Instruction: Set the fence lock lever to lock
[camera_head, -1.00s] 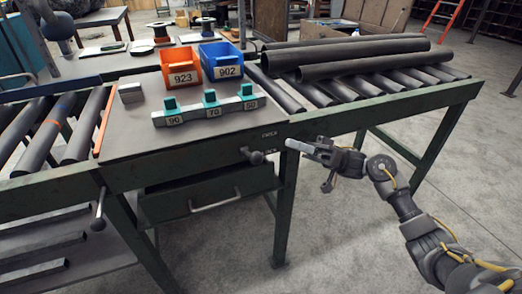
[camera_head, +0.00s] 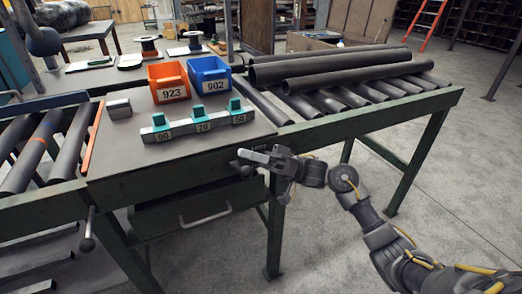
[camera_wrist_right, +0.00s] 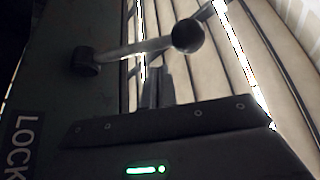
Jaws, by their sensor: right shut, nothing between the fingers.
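The fence lock lever (camera_wrist_right: 135,50) shows in the right wrist view as a light rod with a dark ball knob (camera_wrist_right: 187,36). Its pivot is at the left, on a dark panel with a LOCK label (camera_wrist_right: 22,145). My right gripper's shut, empty fingers (camera_wrist_right: 155,88) show just below the rod; contact cannot be told. My left gripper is out of view.
A second lever (camera_head: 88,240) hangs at the table's left front. A drawer (camera_head: 165,222) is under the tabletop. A fence bar with teal stops (camera_head: 198,123), an orange bin (camera_head: 170,93) and a blue bin (camera_head: 210,85) stand on top. Pipes (camera_head: 330,68) lie on rollers at right.

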